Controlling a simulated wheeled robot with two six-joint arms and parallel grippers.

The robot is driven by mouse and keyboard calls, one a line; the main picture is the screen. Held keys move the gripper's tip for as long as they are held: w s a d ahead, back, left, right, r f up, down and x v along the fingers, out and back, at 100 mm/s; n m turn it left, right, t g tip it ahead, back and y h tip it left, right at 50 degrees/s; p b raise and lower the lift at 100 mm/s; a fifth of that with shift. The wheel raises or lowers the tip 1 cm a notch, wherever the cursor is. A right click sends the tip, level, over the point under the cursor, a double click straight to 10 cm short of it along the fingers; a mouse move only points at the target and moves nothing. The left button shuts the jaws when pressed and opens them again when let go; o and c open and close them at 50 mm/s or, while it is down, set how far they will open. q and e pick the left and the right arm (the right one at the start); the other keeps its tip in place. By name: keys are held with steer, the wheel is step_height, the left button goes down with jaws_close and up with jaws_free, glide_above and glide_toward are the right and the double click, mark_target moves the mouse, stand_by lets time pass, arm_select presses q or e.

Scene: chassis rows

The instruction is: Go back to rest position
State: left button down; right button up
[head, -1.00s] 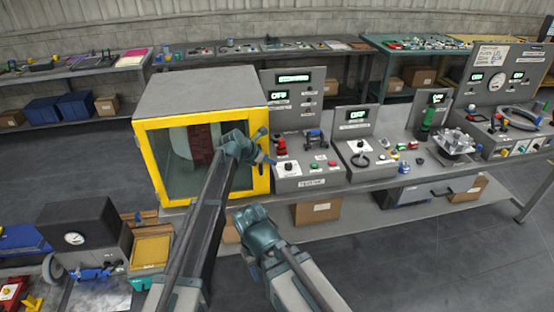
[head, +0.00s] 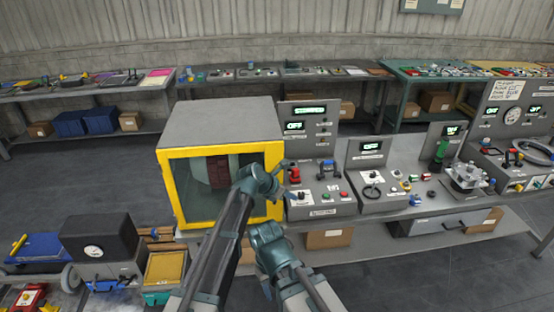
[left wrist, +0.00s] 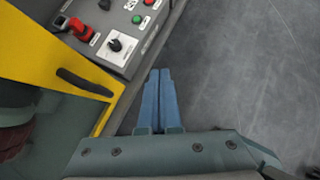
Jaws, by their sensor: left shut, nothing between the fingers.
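My left gripper (head: 285,178) is in front of the right side of the yellow-framed cabinet (head: 232,119), near the grey control panel beside it. In the left wrist view its two blue fingers (left wrist: 159,100) lie together, with nothing between them, over the floor just off the panel's edge. My right arm shows low in the middle of the head view, bent at its teal joint; its gripper fingers are not visible.
The control panel (head: 322,210) has a black knob (left wrist: 115,45), a red switch (left wrist: 80,28) and buttons. More panels stand to the right on the bench. A black gauge box (head: 100,236) and yellow bin (head: 165,268) are at lower left. Open floor (head: 420,280) lies in front.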

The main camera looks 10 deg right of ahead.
arm_select(q)
steer(key=s+a+f+m+g+y, duration=0.2)
steer(key=s+a+f+m+y, duration=0.15)
steer(key=s+a+m, duration=1.05)
steer(key=s+a+f+m+g+y, duration=0.2)
steer(key=s+a+f+m+y, duration=0.15)
steer(key=s+a+m, duration=1)
steer(key=s+d+f+y+b, duration=0.1)
steer(key=s+d+f+b, duration=0.1)
steer(key=d, duration=0.4)
steer(key=shift+s+d+f+g+y+b, duration=0.15)
steer(key=shift+d+f+g+y+b, duration=0.2)
steer(key=shift+f+b, duration=0.6)
steer(key=c, duration=1.5)
jaws_free()
steer(key=shift+r+m, duration=0.25)
steer(key=shift+c, duration=0.2)
